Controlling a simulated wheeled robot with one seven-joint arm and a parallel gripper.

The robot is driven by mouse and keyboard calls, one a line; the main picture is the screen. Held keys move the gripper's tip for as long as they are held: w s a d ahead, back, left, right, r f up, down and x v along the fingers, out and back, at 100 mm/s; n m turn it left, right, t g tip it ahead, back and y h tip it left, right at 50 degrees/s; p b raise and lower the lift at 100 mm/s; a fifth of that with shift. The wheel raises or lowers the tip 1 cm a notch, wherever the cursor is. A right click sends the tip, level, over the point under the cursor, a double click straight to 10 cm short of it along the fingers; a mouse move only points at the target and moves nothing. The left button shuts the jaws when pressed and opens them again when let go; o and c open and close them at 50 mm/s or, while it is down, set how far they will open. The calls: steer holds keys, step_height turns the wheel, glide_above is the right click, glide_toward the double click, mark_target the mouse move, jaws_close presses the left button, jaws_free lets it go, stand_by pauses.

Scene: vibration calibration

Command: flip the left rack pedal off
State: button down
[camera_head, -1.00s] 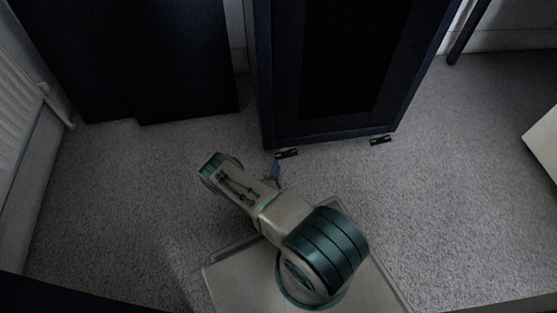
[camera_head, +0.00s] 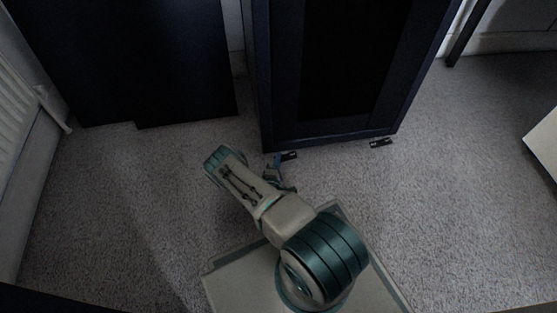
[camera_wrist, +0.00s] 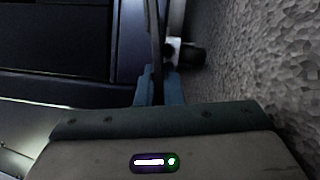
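The left rack pedal (camera_head: 289,156) is a small dark piece low at the front left corner of the dark rack (camera_head: 330,142). My gripper (camera_head: 276,163) is down by the floor, right beside this pedal and partly covering its left end. In the wrist view my gripper's blue fingertips (camera_wrist: 159,80) sit close together, with a dark narrow strip between or just beyond them. A dark stub with a pale part, probably the pedal (camera_wrist: 188,53), shows just past the fingertips on the right. Contact cannot be told, nor whether the fingers are fully shut.
The right rack pedal (camera_head: 380,142) sticks out at the rack's right front corner. A dark panel or cabinet (camera_head: 180,70) stands to the left. A white radiator (camera_head: 18,110) is on the left wall. Grey carpet (camera_head: 460,180) is clear to the right.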

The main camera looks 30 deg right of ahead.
steer(key=shift+r, duration=0.1)
steer(key=shift+d+r+m+g+p, duration=0.1)
steer(key=shift+r+m+g+p, duration=0.15)
steer(key=shift+m+p, duration=0.25)
steer(key=shift+r+m+g+p, duration=0.15)
steer(key=shift+m+g+p, duration=0.1)
steer(key=shift+m, duration=0.45)
steer(key=shift+s+d+m+y+p, duration=0.1)
steer(key=shift+m+y+p, duration=0.25)
steer(key=shift+m+y, duration=0.4)
steer(key=c, duration=1.6)
jaws_free()
steer(key=shift+o, duration=0.2)
